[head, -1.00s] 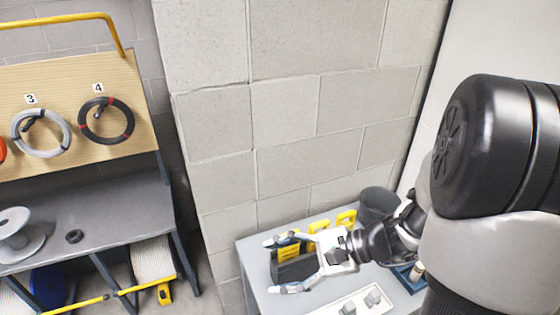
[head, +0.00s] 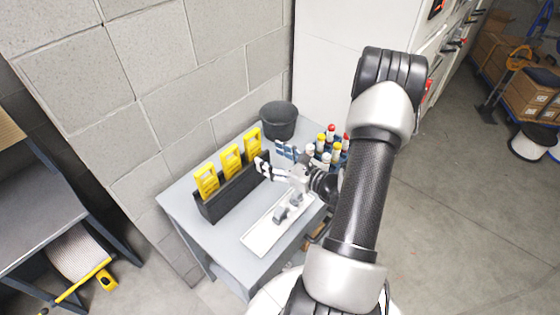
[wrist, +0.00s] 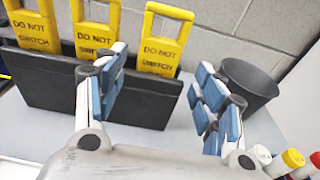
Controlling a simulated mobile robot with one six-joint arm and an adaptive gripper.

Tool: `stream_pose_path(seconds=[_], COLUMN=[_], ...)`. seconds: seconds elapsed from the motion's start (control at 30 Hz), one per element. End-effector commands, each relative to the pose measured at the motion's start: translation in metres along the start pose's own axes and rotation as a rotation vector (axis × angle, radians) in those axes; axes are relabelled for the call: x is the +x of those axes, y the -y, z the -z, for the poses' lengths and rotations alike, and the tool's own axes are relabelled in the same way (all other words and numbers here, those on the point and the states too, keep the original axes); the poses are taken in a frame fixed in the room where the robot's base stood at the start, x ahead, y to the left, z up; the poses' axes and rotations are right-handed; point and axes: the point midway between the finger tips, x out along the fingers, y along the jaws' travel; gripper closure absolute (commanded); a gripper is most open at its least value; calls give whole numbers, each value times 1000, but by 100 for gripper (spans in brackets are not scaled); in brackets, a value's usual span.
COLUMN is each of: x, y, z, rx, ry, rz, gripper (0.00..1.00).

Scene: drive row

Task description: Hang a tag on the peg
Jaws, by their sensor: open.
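Three yellow tags stand in a dark rack (head: 236,186) on a small grey table: a left tag (head: 206,180), a middle tag (head: 231,159) and a right tag (head: 253,143). In the wrist view, "DO NOT SWITCH" shows on the left tag (wrist: 33,27), the middle tag (wrist: 95,36) and the right tag (wrist: 163,42). My gripper (head: 275,158) is open and empty beside the rack's right end. In the wrist view my gripper (wrist: 160,82) has its fingers spread, the left one overlapping the rack and the right one before a bin. I cannot make out the peg.
A dark bin (head: 278,121) stands at the table's back. Red-, yellow- and white-topped items (head: 328,146) cluster right of my gripper. A white tray (head: 268,232) with grey pieces lies in front. A block wall backs the table; a pale cabinet (head: 335,50) stands right. Floor is open at right.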

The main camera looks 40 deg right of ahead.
Motion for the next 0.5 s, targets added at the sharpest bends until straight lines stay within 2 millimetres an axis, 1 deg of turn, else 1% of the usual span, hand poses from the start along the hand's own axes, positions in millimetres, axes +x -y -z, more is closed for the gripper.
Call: stream_pose_path(seconds=[0.03, 0.2, 0.5], x=[7, 28, 60], y=[-1, -2, -1], z=[0, 0, 1], rx=[-2, -1, -2], ry=[0, 1, 0], rz=[-3, -5, -3], gripper=[37, 37, 37])
